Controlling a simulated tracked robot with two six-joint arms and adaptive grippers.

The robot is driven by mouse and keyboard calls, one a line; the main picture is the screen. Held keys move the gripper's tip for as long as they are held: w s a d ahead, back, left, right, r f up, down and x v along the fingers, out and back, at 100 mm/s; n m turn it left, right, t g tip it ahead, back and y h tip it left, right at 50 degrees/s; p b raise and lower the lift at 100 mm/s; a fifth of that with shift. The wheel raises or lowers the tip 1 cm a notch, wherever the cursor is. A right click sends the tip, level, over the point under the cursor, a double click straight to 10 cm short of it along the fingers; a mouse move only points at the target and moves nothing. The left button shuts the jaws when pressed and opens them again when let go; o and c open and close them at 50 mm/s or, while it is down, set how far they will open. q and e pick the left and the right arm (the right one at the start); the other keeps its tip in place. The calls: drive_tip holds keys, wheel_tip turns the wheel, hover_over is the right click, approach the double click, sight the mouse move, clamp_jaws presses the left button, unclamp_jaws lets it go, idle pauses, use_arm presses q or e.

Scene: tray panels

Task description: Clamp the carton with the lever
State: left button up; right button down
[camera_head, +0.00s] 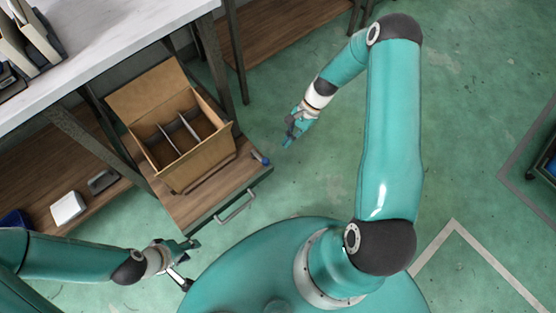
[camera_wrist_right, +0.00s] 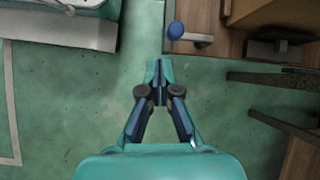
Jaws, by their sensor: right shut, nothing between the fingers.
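An open brown carton (camera_head: 185,150) with inner dividers stands on a wooden tray panel (camera_head: 225,185), its rear flap raised. A lever with a blue knob (camera_head: 260,158) sits at the panel's right corner, beside the carton; the blue knob also shows in the right wrist view (camera_wrist_right: 176,30). My right gripper (camera_head: 288,141) is just right of the knob and apart from it in the head view. In the right wrist view its fingers (camera_wrist_right: 160,76) are together, empty, over the floor. My left gripper (camera_head: 193,264) is open and empty, below the panel's front edge.
A white worktop (camera_head: 115,45) with file holders stands at upper left, its dark legs near the panel. A metal handle (camera_head: 235,206) is on the panel's front. A white box (camera_head: 67,207) lies on a lower shelf at left.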

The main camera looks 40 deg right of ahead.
use_arm(q)
wheel_tip(320, 180, down, 4)
drive_tip(key=shift+f+b, duration=0.25)
drive_tip(key=shift+b, duration=0.95)
use_arm(e)
drive_tip(key=w+d+m+t+y, duration=0.1)
drive_tip(key=d+m, duration=0.2)
drive_tip(key=d, duration=0.4)
drive_tip(key=shift+f+y, duration=0.3)
drive_tip(key=shift+f, duration=0.05)
drive_tip(key=shift+a, duration=0.1)
drive_tip(key=b, duration=0.2)
approach(260, 158)
wheel_tip(260, 158, down, 3)
drive_tip(key=s+a, duration=0.1)
drive_tip(key=s, duration=0.2)
use_arm(q)
drive_tip(key=shift+f, duration=0.7)
use_arm(e)
drive_tip(key=shift+w+a+f, duration=0.1)
drive_tip(key=shift+a+f, duration=0.05)
drive_tip(key=shift+a, duration=0.65)
